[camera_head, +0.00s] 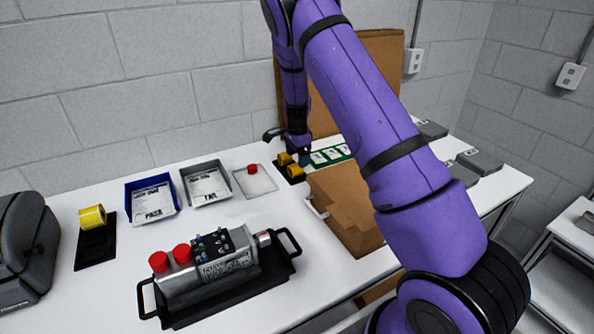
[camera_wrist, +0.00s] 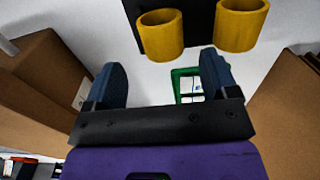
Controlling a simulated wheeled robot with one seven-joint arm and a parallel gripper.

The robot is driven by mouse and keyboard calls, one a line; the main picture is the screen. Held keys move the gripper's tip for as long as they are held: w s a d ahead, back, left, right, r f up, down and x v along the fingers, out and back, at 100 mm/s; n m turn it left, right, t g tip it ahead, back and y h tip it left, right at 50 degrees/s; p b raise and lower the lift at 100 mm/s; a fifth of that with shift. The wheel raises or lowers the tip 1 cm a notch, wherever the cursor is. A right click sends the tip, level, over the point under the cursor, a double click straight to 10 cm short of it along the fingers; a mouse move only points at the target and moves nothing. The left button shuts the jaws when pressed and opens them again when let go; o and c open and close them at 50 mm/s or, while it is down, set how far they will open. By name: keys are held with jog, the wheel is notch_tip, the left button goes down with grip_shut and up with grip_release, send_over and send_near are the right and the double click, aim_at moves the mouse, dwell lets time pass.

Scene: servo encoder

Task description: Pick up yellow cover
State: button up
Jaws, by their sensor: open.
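Two yellow covers, short hollow cylinders, are on a black pad (camera_head: 283,171) on the white table. In the head view, one cover (camera_head: 285,159) is at the back left and the other (camera_head: 296,171) at the front right. In the wrist view, one cover (camera_wrist: 162,35) is above the middle and the other (camera_wrist: 242,25) at the upper right. My gripper (camera_wrist: 163,62) is open and empty, its dark fingers spread wide. The left-hand cover appears between the finger directions, beyond the tips. In the head view my gripper is just above and behind the covers.
Cardboard boxes (camera_head: 342,205) flank the spot, close to my gripper. A green-framed card panel (camera_head: 331,155) lies beside the pad. A white tray with a red cap (camera_head: 252,169) is at left. A servo unit (camera_head: 215,268) sits in a black tray in front. A yellow roll (camera_head: 92,216) is far left.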

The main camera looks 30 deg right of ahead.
aim_at(295, 170)
jog(key=shift+w+f, duration=0.15)
jog(key=shift+f, duration=2.45)
jog(key=c, duration=1)
